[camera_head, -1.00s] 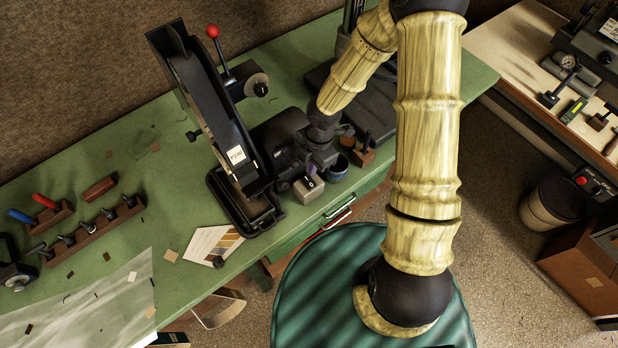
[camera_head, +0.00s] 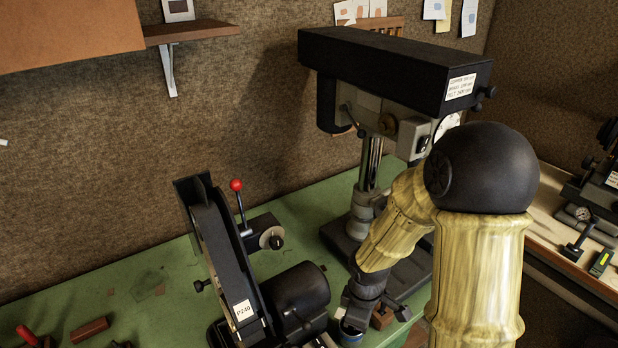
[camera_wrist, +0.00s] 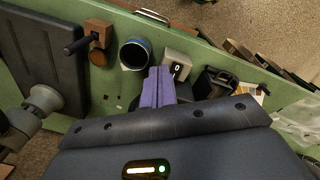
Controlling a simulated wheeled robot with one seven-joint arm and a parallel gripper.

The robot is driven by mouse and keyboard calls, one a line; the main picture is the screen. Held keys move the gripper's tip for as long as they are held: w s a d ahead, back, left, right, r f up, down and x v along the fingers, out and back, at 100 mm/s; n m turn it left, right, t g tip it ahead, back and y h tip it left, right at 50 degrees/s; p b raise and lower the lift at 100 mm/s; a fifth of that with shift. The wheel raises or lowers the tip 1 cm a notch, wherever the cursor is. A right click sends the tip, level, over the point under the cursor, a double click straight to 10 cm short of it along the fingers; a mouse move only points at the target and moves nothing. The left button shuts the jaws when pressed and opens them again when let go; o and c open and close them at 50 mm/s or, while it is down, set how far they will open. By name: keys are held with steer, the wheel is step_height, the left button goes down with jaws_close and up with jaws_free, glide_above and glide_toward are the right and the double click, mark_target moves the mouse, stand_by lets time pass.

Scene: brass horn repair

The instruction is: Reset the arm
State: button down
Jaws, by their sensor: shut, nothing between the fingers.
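My arm reaches down from the right over the green bench (camera_head: 100,262) in the head view. Its dark end, my gripper (camera_head: 366,304), is low beside the sander's motor, and its fingertips are hard to make out there. In the wrist view my gripper (camera_wrist: 158,82) shows two purple fingers closed together with nothing between them. The fingertips are between a dark blue round cup (camera_wrist: 135,54) and a small grey box marked 0 (camera_wrist: 178,70). I cannot tell their height above the bench.
A black belt sander (camera_head: 225,262) with a red-knobbed lever stands left of my gripper. A drill press (camera_head: 395,70) rises behind my arm. A wooden block (camera_wrist: 98,34) sits beside the cup. A second bench (camera_head: 560,235) is at the right.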

steer(key=s+d+r+m+t+b, duration=0.2)
steer(key=s+d+r+m+b, duration=0.1)
steer(key=m, duration=1)
steer(key=shift+s+d+r, duration=0.5)
steer(key=shift+s+r, duration=0.35)
steer(key=shift+r, duration=0.4)
